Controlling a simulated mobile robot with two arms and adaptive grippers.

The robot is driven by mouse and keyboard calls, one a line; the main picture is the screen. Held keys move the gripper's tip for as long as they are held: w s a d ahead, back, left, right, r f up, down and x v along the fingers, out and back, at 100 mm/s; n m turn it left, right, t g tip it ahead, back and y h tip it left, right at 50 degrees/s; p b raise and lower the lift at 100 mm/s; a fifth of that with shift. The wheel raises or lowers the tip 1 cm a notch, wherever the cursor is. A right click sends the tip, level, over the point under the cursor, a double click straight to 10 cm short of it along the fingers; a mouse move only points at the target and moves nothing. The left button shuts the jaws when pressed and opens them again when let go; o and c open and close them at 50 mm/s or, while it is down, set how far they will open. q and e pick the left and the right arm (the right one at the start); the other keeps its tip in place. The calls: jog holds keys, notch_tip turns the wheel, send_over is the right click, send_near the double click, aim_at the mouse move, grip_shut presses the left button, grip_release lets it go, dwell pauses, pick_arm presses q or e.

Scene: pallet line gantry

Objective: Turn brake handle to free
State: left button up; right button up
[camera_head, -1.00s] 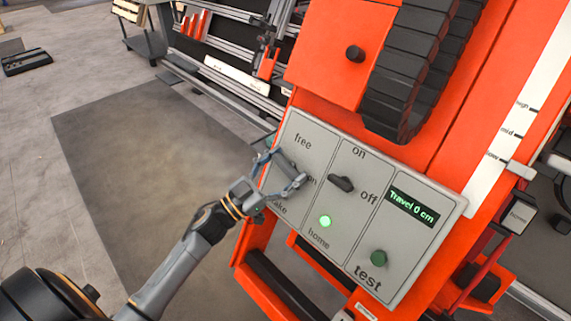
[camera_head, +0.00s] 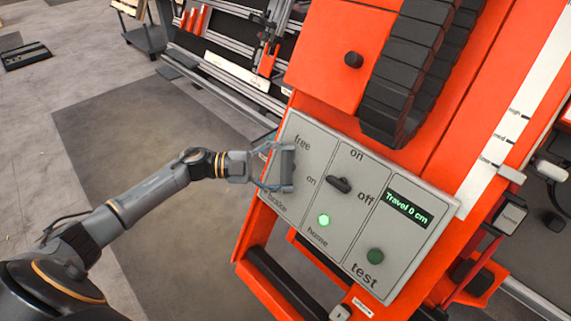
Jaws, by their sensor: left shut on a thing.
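The grey control panel (camera_head: 318,205) is on the orange machine. Its left section carries the labels "free" at the top, "on" at the right and "brake" at the bottom. My left gripper (camera_head: 284,168) is at this section, shut on the brake handle (camera_head: 288,166). The handle is grey and stands roughly upright between the fingers, its upper end towards "free"; the fingers partly hide it. My right gripper is not in view.
Beside the handle are a dark on/off switch (camera_head: 339,186), a lit green home lamp (camera_head: 323,220), a green test button (camera_head: 375,256) and a display (camera_head: 407,208) reading "Travel 0 cm". A black cable chain (camera_head: 407,75) hangs above the panel. Open floor lies left.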

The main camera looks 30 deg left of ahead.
pick_arm(q)
jog(key=shift+r+m+g, duration=0.15)
jog(key=shift+m+g, duration=0.25)
jog(key=shift+m, duration=0.1)
jog(key=m+g+y+p, duration=0.1)
jog(key=m+g, duration=0.1)
jog(key=m, duration=0.1)
jog(key=shift+y+p, duration=0.35)
jog(key=shift+y, duration=0.05)
jog(key=shift+f+m+g, duration=0.2)
jog(key=shift+m+g, duration=0.2)
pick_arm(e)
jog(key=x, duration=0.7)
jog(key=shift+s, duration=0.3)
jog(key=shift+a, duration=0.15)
pick_arm(q)
jog(key=o, duration=1.1)
jog(key=shift+a, duration=0.1)
jog(key=v, duration=1.1)
jog(key=shift+s+a+r, duration=0.15)
jog(key=shift+a+r, duration=0.15)
jog(key=shift+r, duration=0.05)
